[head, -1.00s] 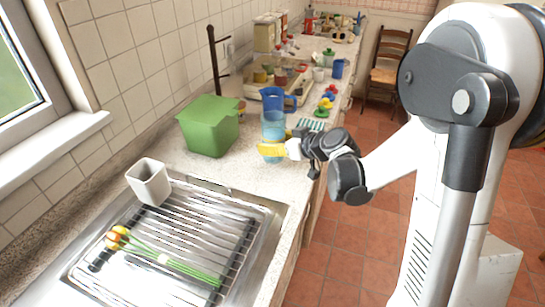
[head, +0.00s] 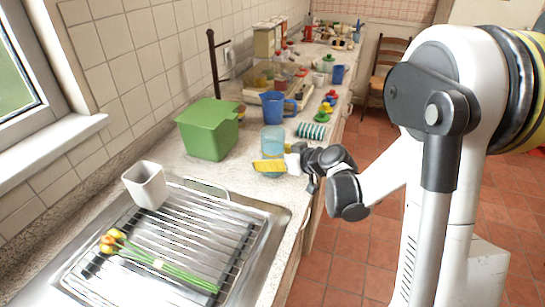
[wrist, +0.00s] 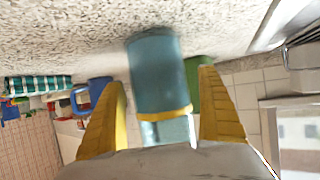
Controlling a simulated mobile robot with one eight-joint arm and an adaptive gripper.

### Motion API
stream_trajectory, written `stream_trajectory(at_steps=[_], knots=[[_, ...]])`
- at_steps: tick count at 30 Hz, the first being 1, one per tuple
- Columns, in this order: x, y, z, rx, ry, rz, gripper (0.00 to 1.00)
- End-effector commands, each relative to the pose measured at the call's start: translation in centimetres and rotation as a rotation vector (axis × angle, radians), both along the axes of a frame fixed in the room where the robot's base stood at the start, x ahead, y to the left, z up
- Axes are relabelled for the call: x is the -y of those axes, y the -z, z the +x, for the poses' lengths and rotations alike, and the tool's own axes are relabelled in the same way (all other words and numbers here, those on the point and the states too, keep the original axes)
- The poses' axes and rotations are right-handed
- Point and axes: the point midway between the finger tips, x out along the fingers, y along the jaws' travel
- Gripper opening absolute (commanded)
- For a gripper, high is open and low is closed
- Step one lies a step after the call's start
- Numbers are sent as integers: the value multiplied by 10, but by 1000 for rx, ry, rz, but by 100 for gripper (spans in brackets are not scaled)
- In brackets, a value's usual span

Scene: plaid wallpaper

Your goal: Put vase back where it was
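The vase (head: 273,139) is a translucent blue cylinder, upright over the counter in the head view. My gripper (head: 270,166) has its yellow fingers at the lower part of the vase. In the wrist view, where the counter is at the top, the vase (wrist: 158,75) stands between the two fingers of my gripper (wrist: 162,82). Narrow gaps show beside the fingertips, but the vase has moved along with the gripper, so it appears held. The part of the vase nearest the hand is hidden. I cannot tell whether its base touches the counter.
A green bin (head: 207,130) stands left of the vase, and a blue pitcher (head: 272,105) behind it. A striped cup (head: 312,131) lies to the right. A white square container (head: 146,186) stands by the sink rack (head: 190,235), which holds flowers (head: 165,267). Counter in front of the bin is clear.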

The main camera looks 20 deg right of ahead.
Motion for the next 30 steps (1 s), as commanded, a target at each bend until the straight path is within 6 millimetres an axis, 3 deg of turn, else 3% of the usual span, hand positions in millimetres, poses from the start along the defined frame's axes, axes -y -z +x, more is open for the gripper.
stream_trajectory(at_steps=[8,22,27,30], knots=[[2,-6,-3,0,1,0,87],[42,-49,-80,0,4,0,87],[47,-55,-94,-3,2,0,87],[41,-60,-102,-35,4,1,87]])
